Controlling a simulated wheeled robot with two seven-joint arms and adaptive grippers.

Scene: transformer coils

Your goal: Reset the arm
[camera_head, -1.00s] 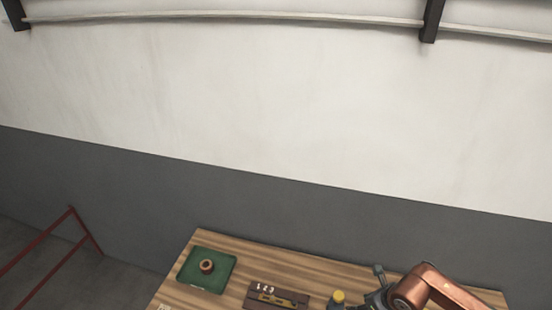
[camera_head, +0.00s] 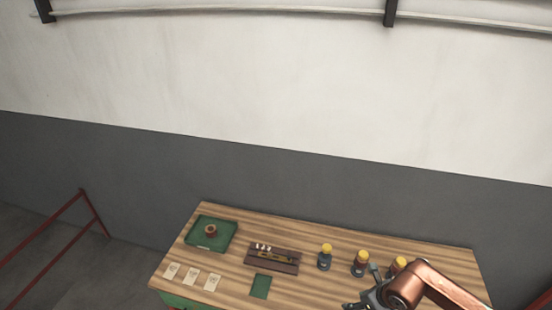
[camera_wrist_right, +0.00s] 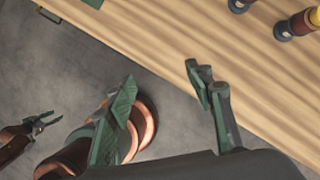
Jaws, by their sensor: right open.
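My right arm comes in at the lower right of the head view, with its gripper (camera_head: 362,302) low over the table's front right part. In the right wrist view the two fingers of the right gripper (camera_wrist_right: 166,90) stand wide apart with nothing between them, over the floor beside the table edge. My left gripper (camera_wrist_right: 43,122) shows small at the lower left of the wrist view, its fingers apart and empty over the floor. It is outside the head view.
The wooden table (camera_head: 330,290) holds a green tray (camera_head: 225,243) with a copper coil (camera_head: 210,230), a dark rack (camera_head: 273,264), a green pad (camera_head: 260,287), several pale cards and yellow-topped coils (camera_head: 325,257). A red rail (camera_head: 45,228) stands left.

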